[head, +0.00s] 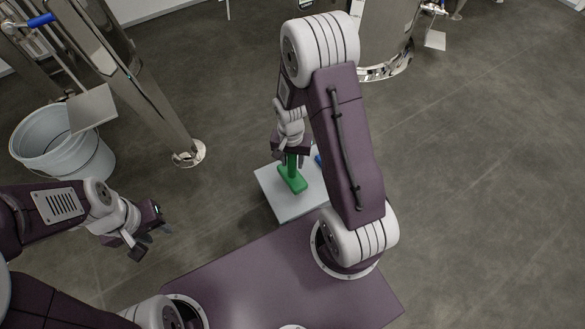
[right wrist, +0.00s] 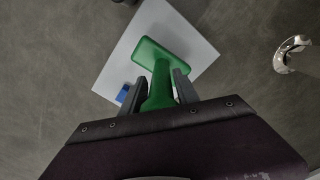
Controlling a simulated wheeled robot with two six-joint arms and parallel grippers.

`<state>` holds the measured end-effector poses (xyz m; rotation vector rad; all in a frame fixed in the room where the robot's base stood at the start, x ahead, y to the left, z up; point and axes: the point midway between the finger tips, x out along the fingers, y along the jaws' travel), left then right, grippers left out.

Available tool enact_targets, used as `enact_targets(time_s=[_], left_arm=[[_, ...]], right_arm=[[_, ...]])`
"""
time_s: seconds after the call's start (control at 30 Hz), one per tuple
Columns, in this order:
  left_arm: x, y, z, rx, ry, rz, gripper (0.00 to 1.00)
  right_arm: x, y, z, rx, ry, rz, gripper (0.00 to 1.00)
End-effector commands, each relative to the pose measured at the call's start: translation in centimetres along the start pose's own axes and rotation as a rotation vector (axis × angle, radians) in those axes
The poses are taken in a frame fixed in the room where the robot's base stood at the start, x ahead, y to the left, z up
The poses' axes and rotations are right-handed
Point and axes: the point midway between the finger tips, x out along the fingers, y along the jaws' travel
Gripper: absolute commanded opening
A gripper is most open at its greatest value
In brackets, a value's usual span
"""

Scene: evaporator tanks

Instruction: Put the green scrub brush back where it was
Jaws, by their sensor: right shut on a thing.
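The green scrub brush (head: 292,180) is upright in the head view, its handle at the top and its wide head at the bottom. My right gripper (head: 291,152) is shut on its handle; the right wrist view shows the green handle (right wrist: 162,88) between the two fingers (right wrist: 158,92). The brush head is over a pale square board (head: 290,208); I cannot tell whether it touches it. The board also shows in the right wrist view (right wrist: 193,45). My left gripper (head: 152,232) is empty at the left, with its fingers apart.
A blue thing (head: 318,160) lies on the board, partly hidden by my right arm. A white bucket (head: 60,145) stands at the left, near a metal leg with a round foot (head: 188,154). A shiny tank (head: 385,40) stands at the back. The floor at right is clear.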

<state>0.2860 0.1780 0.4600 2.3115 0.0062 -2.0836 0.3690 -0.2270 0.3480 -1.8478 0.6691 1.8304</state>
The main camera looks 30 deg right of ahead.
Motion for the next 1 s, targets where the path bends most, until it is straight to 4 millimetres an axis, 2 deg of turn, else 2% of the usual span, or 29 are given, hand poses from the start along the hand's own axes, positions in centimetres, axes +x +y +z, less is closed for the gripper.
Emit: enact_targets(time_s=[0.2,0.53,0.57,0.63,0.9,1.0], left_arm=[[3.7,-0.1,0.4,0.0,0.0,0.0,0.36],[3.4,-0.1,0.3,0.0,0.0,0.0,0.36],[3.4,-0.1,0.3,0.0,0.0,0.0,0.36],[3.3,-0.1,0.3,0.0,0.0,0.0,0.36],[3.3,-0.1,0.3,0.0,0.0,0.0,0.36],[2.6,-0.1,0.3,0.0,0.0,0.0,0.36]], right_arm=[[4.3,0.0,0.1,0.0,0.0,0.0,0.0],[4.1,0.0,0.1,0.0,0.0,0.0,0.0],[4.2,0.0,0.1,0.0,0.0,0.0,0.4],[4.1,0.0,0.1,0.0,0.0,0.0,0.59],[4.0,0.0,0.1,0.0,0.0,0.0,0.59],[3.2,0.0,0.1,0.0,0.001,0.0,0.59]])
